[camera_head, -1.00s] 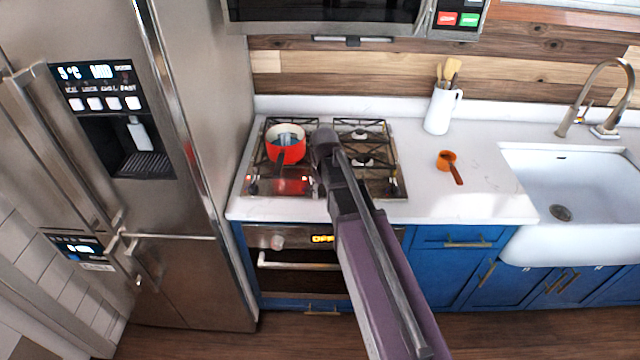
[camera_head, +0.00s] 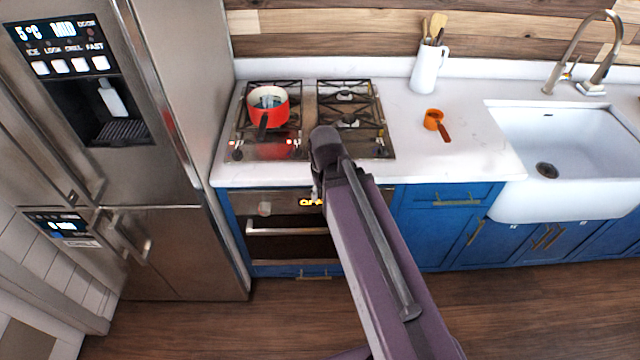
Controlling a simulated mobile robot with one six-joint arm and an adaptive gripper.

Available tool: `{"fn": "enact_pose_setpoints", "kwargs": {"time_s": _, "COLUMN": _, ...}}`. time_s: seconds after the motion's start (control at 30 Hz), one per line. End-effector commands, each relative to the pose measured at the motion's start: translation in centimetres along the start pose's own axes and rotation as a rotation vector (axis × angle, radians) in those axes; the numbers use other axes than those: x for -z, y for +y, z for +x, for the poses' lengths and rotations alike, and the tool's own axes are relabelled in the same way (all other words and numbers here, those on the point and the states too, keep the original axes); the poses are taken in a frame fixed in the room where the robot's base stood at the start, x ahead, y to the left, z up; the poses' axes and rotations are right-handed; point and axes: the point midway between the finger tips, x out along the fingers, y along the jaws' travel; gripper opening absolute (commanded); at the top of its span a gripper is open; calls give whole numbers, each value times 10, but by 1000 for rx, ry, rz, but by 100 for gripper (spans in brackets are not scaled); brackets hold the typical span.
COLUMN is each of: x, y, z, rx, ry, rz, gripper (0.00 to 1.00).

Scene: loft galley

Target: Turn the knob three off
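The gas cooktop (camera_head: 309,117) is set in the white counter, with small dark knobs along its front edge. One knob (camera_head: 237,154) shows at the left front and another (camera_head: 381,152) at the right front; those between are hidden or too small to tell apart. I cannot tell which knob is number three. My arm reaches up from the bottom, and its dark joint covers the cooktop's front middle. My gripper is hidden behind the arm.
A red pot (camera_head: 268,106) stands on the left back burner, handle toward the front. The oven (camera_head: 290,228) below has a knob (camera_head: 264,208) and a lit display. The fridge (camera_head: 185,150) stands close on the left.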

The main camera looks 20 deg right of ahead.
Motion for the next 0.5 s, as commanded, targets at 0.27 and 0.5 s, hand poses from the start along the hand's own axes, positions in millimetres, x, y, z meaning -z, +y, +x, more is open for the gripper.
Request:
{"fn": "enact_pose_setpoints", "kwargs": {"time_s": 0.27, "x": -6, "y": 0, "z": -18, "rx": 0, "ry": 0, "rz": 10, "gripper": 57}}
{"fn": "enact_pose_setpoints", "kwargs": {"time_s": 0.5, "x": -6, "y": 0, "z": -28, "rx": 0, "ry": 0, "rz": 9, "gripper": 57}}
